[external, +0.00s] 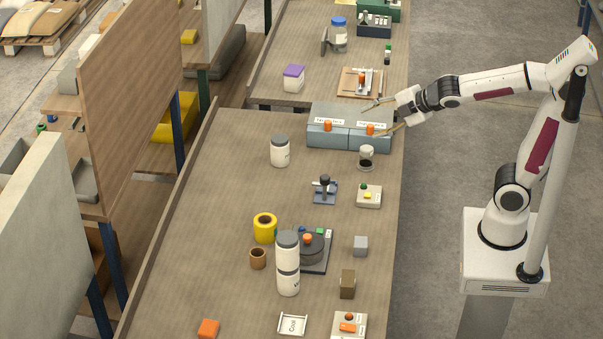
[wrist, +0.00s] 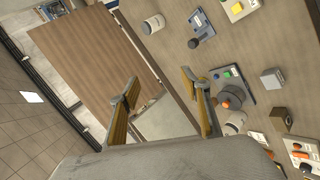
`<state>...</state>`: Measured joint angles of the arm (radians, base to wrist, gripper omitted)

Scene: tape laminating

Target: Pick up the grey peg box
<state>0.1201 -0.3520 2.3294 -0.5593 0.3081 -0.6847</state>
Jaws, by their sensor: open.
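A small plain grey box (external: 361,246), the best match for the grey peg box, stands on the workbench right of a round dark device. It also shows in the wrist view (wrist: 270,76), at the right. I cannot make out pegs or holes in it. My gripper (external: 374,121) is open and empty, in the air around the right end of a larger blue-grey two-part box (external: 326,137) with orange knobs and labels. It is well away from the small grey box, toward the far end of the bench. In the wrist view my gripper (wrist: 161,82) shows two spread fingers.
The round dark device (external: 309,248) and stacked white jars (external: 288,262) stand left of the small grey box; a brown block (external: 347,285) stands in front. A glass cup (external: 366,157), button box (external: 369,196) and lever device (external: 324,190) stand farther back. The bench's left side is mostly clear.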

